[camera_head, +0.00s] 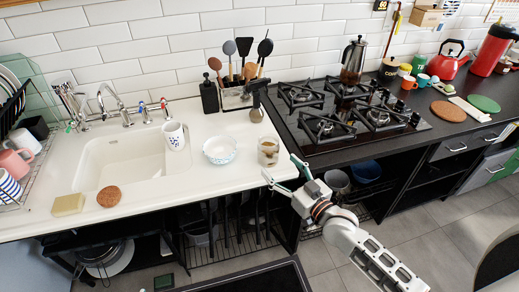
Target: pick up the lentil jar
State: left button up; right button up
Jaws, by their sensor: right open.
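A small glass jar (268,154) with brownish contents stands upright on the white counter, near its front right corner beside the hob; I take it for the lentil jar. My right gripper (282,169) comes in from the lower right, just in front of the jar. Its two fingers are spread apart, one toward the counter's front edge and one to the right of the jar. It holds nothing. I cannot tell whether a finger touches the jar. My left gripper is not in view.
A utensil holder (236,96) stands behind. The counter between bowl and jar is clear.

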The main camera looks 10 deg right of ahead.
aim_at(273, 158)
jog(key=x, duration=0.3)
jog(key=shift+w+r, duration=0.15)
jog(key=shift+r, duration=0.05)
jog(key=x, duration=0.4)
jog(key=shift+w+d+r, duration=0.1)
jog(key=shift+w+d, duration=0.05)
jog(key=shift+w, duration=0.35)
jog(key=c, duration=1.6)
jog(key=shift+r, duration=0.1)
